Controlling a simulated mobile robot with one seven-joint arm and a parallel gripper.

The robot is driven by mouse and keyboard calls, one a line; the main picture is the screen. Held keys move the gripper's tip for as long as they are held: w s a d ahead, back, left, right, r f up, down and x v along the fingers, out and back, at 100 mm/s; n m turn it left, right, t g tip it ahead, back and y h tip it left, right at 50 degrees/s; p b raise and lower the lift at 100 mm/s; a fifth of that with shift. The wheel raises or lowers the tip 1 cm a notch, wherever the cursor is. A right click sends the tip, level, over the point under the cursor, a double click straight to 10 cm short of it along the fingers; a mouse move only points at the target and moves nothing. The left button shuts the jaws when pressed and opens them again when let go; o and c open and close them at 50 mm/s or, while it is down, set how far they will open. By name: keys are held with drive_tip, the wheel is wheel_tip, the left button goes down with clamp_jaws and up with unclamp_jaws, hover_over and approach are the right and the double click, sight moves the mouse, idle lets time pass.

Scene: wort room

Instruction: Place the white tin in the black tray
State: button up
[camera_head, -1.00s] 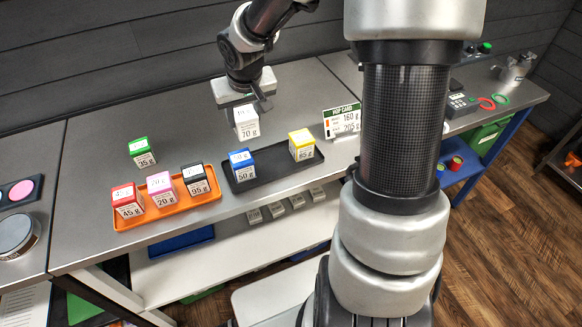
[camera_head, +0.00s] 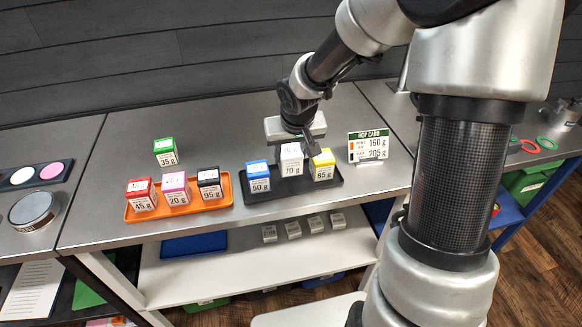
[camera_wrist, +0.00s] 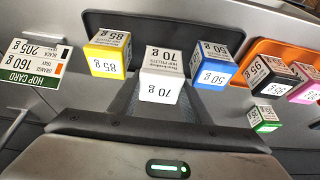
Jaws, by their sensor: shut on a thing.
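The white tin (camera_head: 291,160), marked 70 g, is upright between the blue and yellow tins, at or just above the black tray (camera_head: 262,206). I cannot tell whether its base touches the tray. My gripper (camera_head: 297,143) is above it and shut on its upper part. In the wrist view the white tin (camera_wrist: 163,80) stands in front of the tray's dark floor (camera_wrist: 203,108). The blue tin (camera_head: 258,176), 50 g, is in the tray on the left. The yellow tin (camera_head: 322,165), 85 g, is on the right, close to a finger.
An orange tray (camera_head: 226,190) with red, pink and black tins lies to the left. A green tin (camera_head: 165,151) stands alone behind it. A hop card (camera_head: 368,145) stands right of the black tray. The counter behind the trays is mostly clear.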

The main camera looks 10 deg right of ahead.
sight(291, 162)
drive_tip(key=shift+f+b, duration=0.55)
drive_tip(key=shift+f, duration=1.25)
drive_tip(key=shift+f, duration=0.1)
drive_tip(key=shift+f+b, duration=0.15)
drive_tip(key=shift+b, duration=0.15)
drive_tip(key=o, duration=1.1)
drive_tip(key=shift+r+p, duration=0.45)
drive_tip(key=p+v, duration=0.4)
drive_tip(key=v, duration=0.7)
drive_tip(key=shift+s+r, duration=0.2)
drive_tip(key=shift+r, duration=0.1)
